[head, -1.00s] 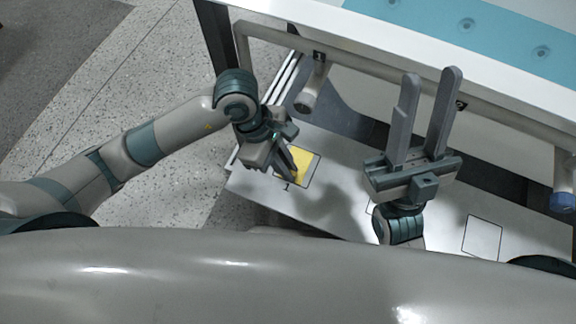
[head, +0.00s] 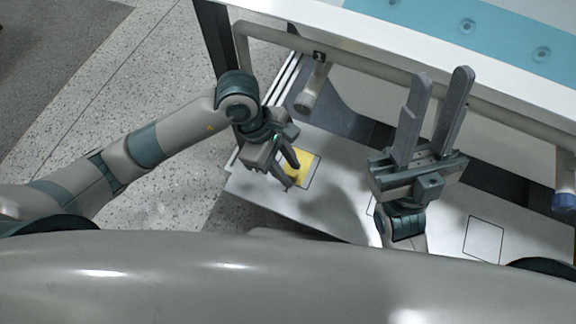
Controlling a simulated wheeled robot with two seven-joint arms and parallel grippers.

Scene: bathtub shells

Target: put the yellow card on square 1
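The yellow card (head: 305,162) lies on the low white board (head: 340,205) inside the black outline of a square. It covers much of the outlined area, with a bare strip at the right; its near left part is hidden by my gripper. The number 1 seen by this square earlier is now covered by a finger. My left gripper (head: 291,177) is at the card's left side, its two fingers apart with nothing seen between them. Whether a finger touches the card I cannot tell. My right gripper (head: 439,88) is open and empty, fingers pointing up, above the board to the right.
Another outlined square (head: 484,239) on the board at the right is empty. A third is mostly hidden behind my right arm. A pipe rail (head: 400,83) and a white-edged bench (head: 300,12) run above the board's far side. A grey pipe end (head: 306,101) hangs near the card.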

